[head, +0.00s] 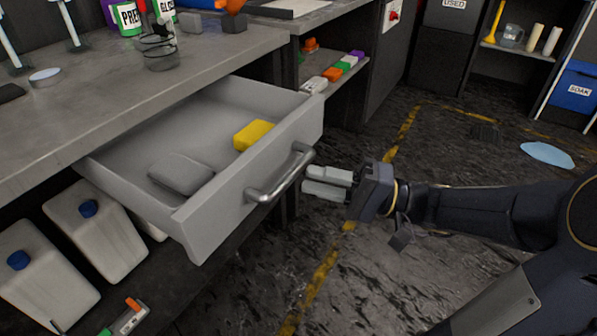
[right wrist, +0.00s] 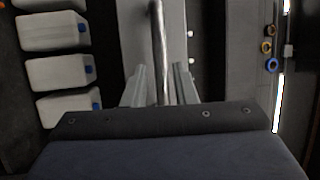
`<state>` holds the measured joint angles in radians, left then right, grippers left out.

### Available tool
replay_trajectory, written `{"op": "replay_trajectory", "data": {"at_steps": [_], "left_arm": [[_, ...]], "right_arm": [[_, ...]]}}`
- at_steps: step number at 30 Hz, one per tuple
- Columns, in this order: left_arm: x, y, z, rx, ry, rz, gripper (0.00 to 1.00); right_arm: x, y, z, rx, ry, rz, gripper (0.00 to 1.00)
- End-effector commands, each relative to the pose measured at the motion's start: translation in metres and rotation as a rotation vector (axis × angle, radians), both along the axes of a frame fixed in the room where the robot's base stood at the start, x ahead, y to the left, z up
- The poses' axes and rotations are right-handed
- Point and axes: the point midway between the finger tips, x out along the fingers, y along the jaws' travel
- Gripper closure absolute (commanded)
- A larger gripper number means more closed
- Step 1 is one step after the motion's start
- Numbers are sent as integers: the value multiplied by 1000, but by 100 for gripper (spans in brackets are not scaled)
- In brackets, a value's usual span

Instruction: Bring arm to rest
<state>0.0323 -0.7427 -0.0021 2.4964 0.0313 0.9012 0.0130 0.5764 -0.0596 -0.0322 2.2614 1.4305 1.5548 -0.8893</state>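My right gripper (head: 315,181) comes in from the right in the head view, just off the front of a grey drawer (head: 205,225) that stands pulled out. Its two pale fingers are parted, with nothing held between them. The drawer's metal bar handle (head: 281,176) is close in front of the fingertips. In the right wrist view the handle bar (right wrist: 160,45) lines up with the gap between the fingers (right wrist: 160,85). A yellow sponge (head: 254,134) and a grey rounded block (head: 181,174) lie in the drawer. My left gripper is not in view.
The workbench (head: 110,100) above the drawer carries a glass jar (head: 161,52) and bottles. White jugs (head: 95,230) with blue caps stand below. A shelf (head: 345,73) with coloured blocks is behind. A light blue patch (head: 547,154) lies on the floor. Open floor surrounds my right forearm.

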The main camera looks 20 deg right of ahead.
Motion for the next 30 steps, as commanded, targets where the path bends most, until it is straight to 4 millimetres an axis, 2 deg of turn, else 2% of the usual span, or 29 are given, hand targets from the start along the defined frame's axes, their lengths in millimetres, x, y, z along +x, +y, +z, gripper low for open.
{"op": "replay_trajectory", "data": {"at_steps": [3,6,23,26,29,30], "left_arm": [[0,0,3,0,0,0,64],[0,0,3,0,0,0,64],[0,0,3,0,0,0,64],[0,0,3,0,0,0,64],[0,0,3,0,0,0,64],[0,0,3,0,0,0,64]], "right_arm": [[-8,-14,-3,0,2,-3,75],[-12,-20,-4,0,1,-1,75],[-14,-20,-5,-2,3,5,75],[-22,-7,-9,-48,35,53,75],[-48,25,-24,-193,128,164,75],[-63,38,-35,-287,177,213,75]]}}
